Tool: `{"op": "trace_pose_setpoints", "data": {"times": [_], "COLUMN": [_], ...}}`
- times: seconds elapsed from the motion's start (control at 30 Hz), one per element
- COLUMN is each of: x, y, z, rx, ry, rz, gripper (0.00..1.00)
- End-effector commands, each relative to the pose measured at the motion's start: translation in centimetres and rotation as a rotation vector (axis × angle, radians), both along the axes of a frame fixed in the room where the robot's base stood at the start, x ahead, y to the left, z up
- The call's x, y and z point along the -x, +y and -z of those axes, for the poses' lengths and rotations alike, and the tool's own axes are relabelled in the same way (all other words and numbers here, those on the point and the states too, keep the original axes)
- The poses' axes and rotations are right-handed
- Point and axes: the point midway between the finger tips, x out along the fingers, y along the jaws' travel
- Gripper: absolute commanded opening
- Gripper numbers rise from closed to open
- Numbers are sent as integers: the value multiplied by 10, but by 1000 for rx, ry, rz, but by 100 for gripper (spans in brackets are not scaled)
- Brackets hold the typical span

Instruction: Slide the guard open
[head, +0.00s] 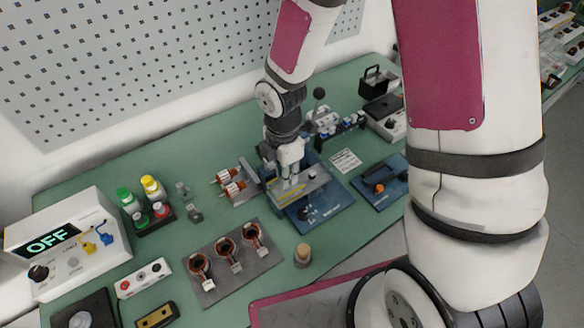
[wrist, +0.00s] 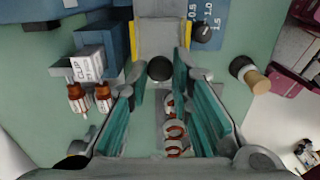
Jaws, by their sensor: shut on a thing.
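The guard is a grey plate with yellow edges (wrist: 160,38) in the wrist view, bearing a round black knob (wrist: 160,68). In the head view the guard (head: 290,192) lies on the blue test fixture (head: 325,212), partly hidden under my gripper. My gripper (head: 289,182) points down over it. In the wrist view my gripper's teal-padded fingers (wrist: 160,72) stand on either side of the knob, shut on it. The exact contact at the fingertips is hard to see.
Three copper-wound stators (head: 228,247) sit on a grey plate in front. Orange-and-white parts (head: 228,180) lie left of the fixture. A tester reading OFF (head: 60,240) stands far left. A wooden-handled piece (head: 302,254) stands front right, and a blue block (head: 380,185) lies right.

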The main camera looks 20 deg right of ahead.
Motion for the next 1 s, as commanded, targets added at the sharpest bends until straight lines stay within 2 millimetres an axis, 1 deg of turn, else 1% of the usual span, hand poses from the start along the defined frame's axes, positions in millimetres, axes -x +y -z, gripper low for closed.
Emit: {"op": "trace_pose_setpoints", "data": {"times": [0.03,0.17,0.2,0.27,0.57,0.67,0.77,0.87,1.0], "x": [1,2,2,2,1,0,0,-1,0], "y": [4,4,5,4,3,3,2,2,2], "z": [0,0,0,0,0,-5,-15,-33,-63], "rx": [-4,-5,-5,-5,-3,-3,-4,-4,-4], "ry": [1,2,2,2,1,-1,-3,-5,-6], "rz": [-4,-6,-6,-6,-4,-3,-2,-2,-2], "gripper": [0,0,27,40,41,41,41,41,41]}}
